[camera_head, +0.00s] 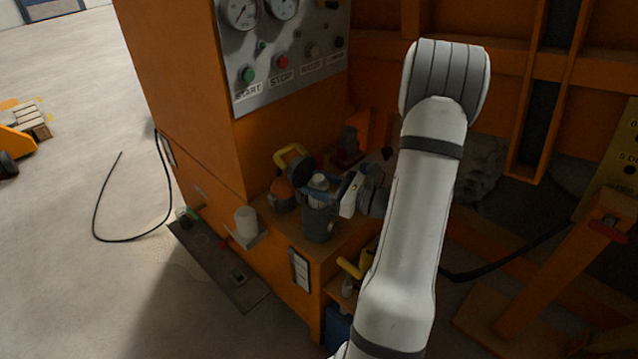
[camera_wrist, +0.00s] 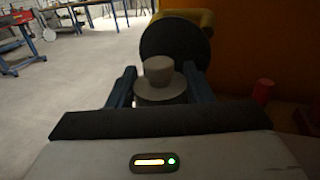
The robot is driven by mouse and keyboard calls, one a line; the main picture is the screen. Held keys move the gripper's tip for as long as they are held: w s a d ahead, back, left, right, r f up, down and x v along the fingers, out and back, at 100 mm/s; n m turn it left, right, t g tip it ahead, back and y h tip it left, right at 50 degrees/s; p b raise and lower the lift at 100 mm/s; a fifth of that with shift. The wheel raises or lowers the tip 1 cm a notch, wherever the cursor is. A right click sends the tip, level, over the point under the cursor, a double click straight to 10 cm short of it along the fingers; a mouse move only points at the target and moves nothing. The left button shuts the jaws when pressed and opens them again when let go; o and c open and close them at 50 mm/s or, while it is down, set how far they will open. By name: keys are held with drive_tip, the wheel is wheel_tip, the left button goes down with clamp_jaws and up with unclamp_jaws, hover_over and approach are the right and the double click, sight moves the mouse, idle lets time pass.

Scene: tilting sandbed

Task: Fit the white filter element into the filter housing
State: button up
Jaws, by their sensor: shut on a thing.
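The pale, knob-topped white filter element (camera_head: 319,182) is between the blue fingers of my gripper (camera_head: 328,190), which is shut on it. In the wrist view the element (camera_wrist: 159,76) stands between the two fingertips (camera_wrist: 160,88), knob up, and looks grey in the shade. The dark grey cylindrical filter housing (camera_head: 318,224) stands upright on the orange ledge directly below the element in the head view. The element's lower part is hidden, so I cannot tell whether it is inside the housing or just above it.
A dark round disc (camera_wrist: 174,42) with a yellow handle stands behind the element. An orange rounded part (camera_head: 283,194) is left of the housing. A white cylinder (camera_head: 246,222) sits on a small bracket further left. The control panel (camera_head: 282,50) is above. A red part (camera_wrist: 263,91) is at right.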

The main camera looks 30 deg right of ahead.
drive_tip(key=shift+f+b, duration=1.65)
drive_tip(key=shift+f, duration=0.7)
drive_tip(key=o, duration=1.1)
drive_tip(key=shift+s, duration=0.1)
drive_tip(key=p+v, duration=0.1)
drive_tip(key=v, duration=0.6)
drive_tip(key=shift+s+d, duration=0.25)
